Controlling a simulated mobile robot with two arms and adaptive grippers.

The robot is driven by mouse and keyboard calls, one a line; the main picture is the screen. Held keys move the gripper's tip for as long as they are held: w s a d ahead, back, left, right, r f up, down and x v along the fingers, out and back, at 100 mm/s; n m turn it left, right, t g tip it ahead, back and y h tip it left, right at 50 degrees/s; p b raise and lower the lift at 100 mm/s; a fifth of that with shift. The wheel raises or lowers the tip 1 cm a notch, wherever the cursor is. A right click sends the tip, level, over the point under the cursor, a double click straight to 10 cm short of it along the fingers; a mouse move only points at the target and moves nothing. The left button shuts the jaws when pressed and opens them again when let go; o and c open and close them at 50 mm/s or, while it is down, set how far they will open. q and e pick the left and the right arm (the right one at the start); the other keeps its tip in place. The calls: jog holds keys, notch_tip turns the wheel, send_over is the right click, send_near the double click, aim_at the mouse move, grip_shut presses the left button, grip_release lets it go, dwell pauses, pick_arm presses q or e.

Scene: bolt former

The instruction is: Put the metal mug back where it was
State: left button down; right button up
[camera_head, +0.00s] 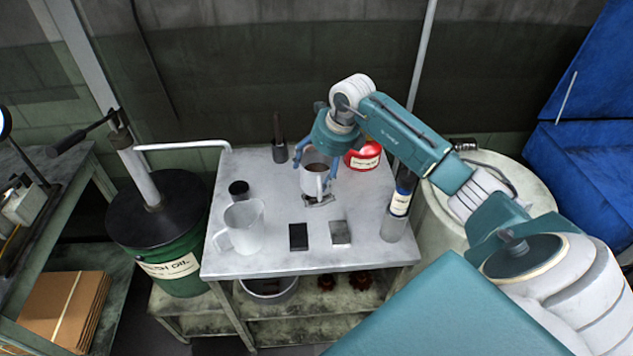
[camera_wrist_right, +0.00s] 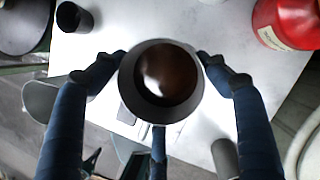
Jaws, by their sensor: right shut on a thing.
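The metal mug (camera_head: 314,181) is a grey cup with dark brown liquid inside, upright over the middle of the grey worktable (camera_head: 270,185). My right gripper (camera_head: 316,168) is shut on it, with blue fingers around its sides. In the right wrist view the mug (camera_wrist_right: 161,113) shows from above between the fingertips of the gripper (camera_wrist_right: 161,62). A small grey piece (camera_head: 320,201) shows just below the mug. I cannot tell whether the mug touches the tabletop. My left gripper is not in view.
A clear pitcher (camera_head: 244,228) and a dark cup (camera_head: 239,189) stand left. A red can (camera_head: 363,157) is behind right, a labelled bottle (camera_head: 400,203) at the right edge. A black block (camera_head: 298,237) and a grey block (camera_head: 340,233) lie in front. A green oil drum (camera_head: 180,269) stands left.

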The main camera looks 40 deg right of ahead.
aim_at(314, 170)
jog(key=shift+f+p, duration=0.6)
jog(key=shift+f, duration=2.75)
jog(key=o, duration=1.3)
jog(key=shift+r, duration=0.1)
